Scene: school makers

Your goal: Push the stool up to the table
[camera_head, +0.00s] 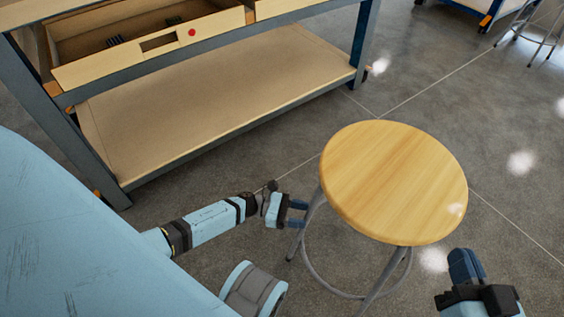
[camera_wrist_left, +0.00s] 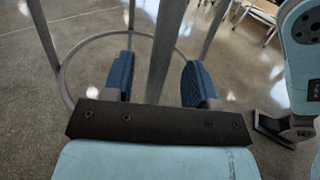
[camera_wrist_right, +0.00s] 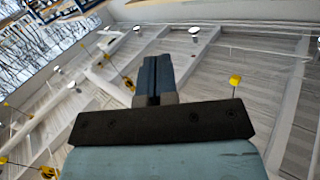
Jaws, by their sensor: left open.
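The stool (camera_head: 394,180) has a round light-wood seat and grey metal legs joined by a ring. It stands upright on the floor, to the right of and apart from the table (camera_head: 215,100), which has a blue-grey frame and a low wooden shelf. My left gripper (camera_head: 302,214) is open beside the stool's left leg, below the seat. In the left wrist view a stool leg (camera_wrist_left: 165,45) appears between its fingers; whether they touch it I cannot tell. My right gripper (camera_head: 466,266) is shut and empty, at the right of the stool; its closed fingers show in the right wrist view (camera_wrist_right: 154,78).
A drawer (camera_head: 150,45) of the table is open, with dark items inside. Grey floor (camera_head: 300,135) between stool and table is clear. Another stool (camera_head: 535,30) stands far back at the right.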

